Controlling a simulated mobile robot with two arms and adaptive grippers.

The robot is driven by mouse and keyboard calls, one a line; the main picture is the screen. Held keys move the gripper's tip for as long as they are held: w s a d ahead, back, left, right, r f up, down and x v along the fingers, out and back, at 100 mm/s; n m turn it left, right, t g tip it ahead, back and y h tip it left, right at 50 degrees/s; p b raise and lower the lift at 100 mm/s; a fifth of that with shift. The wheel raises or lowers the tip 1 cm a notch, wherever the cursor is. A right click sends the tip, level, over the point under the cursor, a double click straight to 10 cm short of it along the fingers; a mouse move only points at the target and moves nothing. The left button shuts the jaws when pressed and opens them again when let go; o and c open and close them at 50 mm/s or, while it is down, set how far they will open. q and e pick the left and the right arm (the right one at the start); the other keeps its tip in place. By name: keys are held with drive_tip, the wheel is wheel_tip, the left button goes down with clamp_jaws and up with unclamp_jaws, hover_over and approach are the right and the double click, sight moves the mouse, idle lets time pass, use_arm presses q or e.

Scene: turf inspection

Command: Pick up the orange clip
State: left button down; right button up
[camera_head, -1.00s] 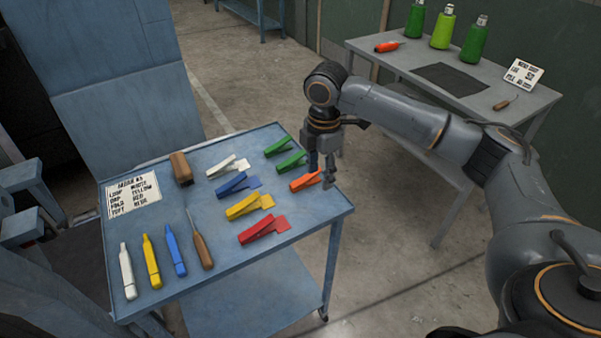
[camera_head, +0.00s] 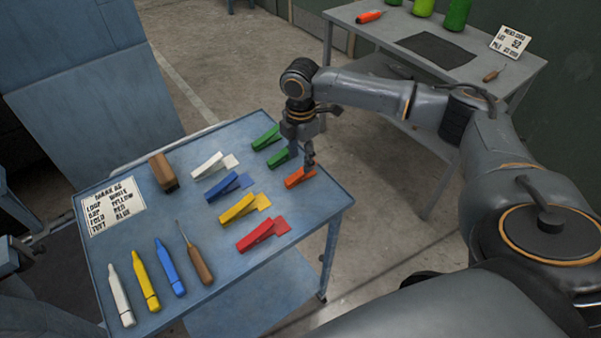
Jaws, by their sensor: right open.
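The orange clip (camera_head: 298,178) lies on the blue cart top (camera_head: 318,205) near its right edge, below two green clips. My right gripper (camera_head: 302,158) is open and points down just above the orange clip, close to its upper end. It partly covers the area between the orange clip and the lower green clip (camera_head: 281,156). Whether a fingertip touches the clip I cannot tell. My left gripper is not in view.
Close by lie another green clip (camera_head: 265,138), a white clip (camera_head: 209,166), a blue clip (camera_head: 224,187), a yellow clip (camera_head: 238,208) and a red clip (camera_head: 256,235). Several markers, an awl (camera_head: 199,265), a wooden block (camera_head: 163,173) and a sign (camera_head: 110,204) fill the left. A grey table (camera_head: 375,25) stands behind.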

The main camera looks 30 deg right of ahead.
sight(301, 171)
drive_tip(key=shift+f, duration=0.3)
wheel_tip(301, 171, down, 4)
drive_tip(key=shift+s+f+p, duration=0.15)
drive_tip(key=shift+p, duration=0.75)
drive_tip(key=shift+f, duration=0.3)
drive_tip(key=shift+c, duration=0.4)
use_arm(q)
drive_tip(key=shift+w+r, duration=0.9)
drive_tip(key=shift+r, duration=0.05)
use_arm(e)
clamp_jaws()
